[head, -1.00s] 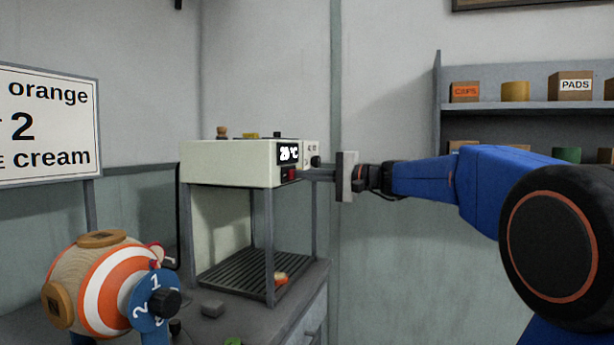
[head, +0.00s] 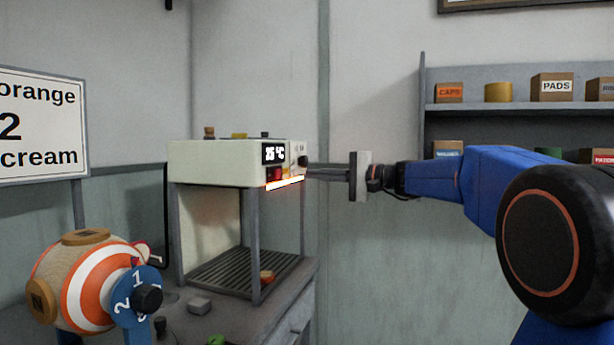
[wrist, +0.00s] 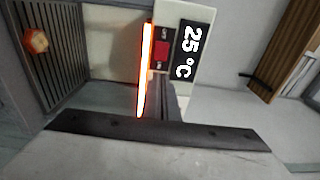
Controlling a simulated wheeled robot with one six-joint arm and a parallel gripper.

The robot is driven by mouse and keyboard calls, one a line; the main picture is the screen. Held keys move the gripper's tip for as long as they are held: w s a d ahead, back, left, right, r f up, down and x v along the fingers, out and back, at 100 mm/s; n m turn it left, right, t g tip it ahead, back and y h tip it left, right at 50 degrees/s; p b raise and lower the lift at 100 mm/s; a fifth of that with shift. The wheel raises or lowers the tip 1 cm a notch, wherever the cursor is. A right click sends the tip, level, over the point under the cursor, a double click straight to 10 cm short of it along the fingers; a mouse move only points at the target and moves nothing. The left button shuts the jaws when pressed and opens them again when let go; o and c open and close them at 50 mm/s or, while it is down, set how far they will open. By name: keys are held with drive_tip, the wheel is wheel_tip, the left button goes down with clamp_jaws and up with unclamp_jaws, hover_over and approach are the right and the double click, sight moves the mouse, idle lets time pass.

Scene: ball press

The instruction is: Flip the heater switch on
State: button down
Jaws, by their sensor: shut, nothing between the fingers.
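The heater (head: 215,163) is a cream box on grey posts above a slatted rack. Its red switch (head: 277,174) sits on the front under the display (head: 273,153); the switch also shows in the wrist view (wrist: 161,52). The display reads 25 °C in the wrist view (wrist: 188,50). An orange-white bar (head: 285,183) glows along the heater's lower front edge. My gripper (head: 309,173) is shut and empty, its fingers pointing left at the heater front, just right of the switch and apart from it. The exact switch tilt is too small to tell.
A small orange-brown item (head: 267,277) lies on the slatted rack (head: 235,268). A striped wooden ball device with a numbered blue dial (head: 137,296) stands at the front left. A shelf with boxes (head: 505,107) is on the right wall.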

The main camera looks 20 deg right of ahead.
drive_tip(key=w+d+v, duration=0.1)
drive_tip(key=v, duration=0.5)
idle(0.5)
drive_tip(key=s+a+f+n+g+h, duration=0.25)
drive_tip(key=s+a+f, duration=0.25)
drive_tip(key=s+f, duration=0.5)
drive_tip(key=s+a+f+n+g+h, duration=0.1)
drive_tip(key=s+a+f+g+h, duration=0.3)
drive_tip(key=s+f, duration=0.55)
drive_tip(key=s+d+f+n+h, duration=0.2)
drive_tip(key=s+d+f+h, duration=0.1)
drive_tip(key=s+f, duration=0.7)
drive_tip(key=s+d+f+n+h, duration=0.2)
drive_tip(key=s+d+f+h, duration=0.1)
drive_tip(key=s+f, duration=0.7)
drive_tip(key=shift+d+f+h, duration=0.15)
drive_tip(key=shift+f+h, duration=0.25)
drive_tip(key=shift+h, duration=0.25)
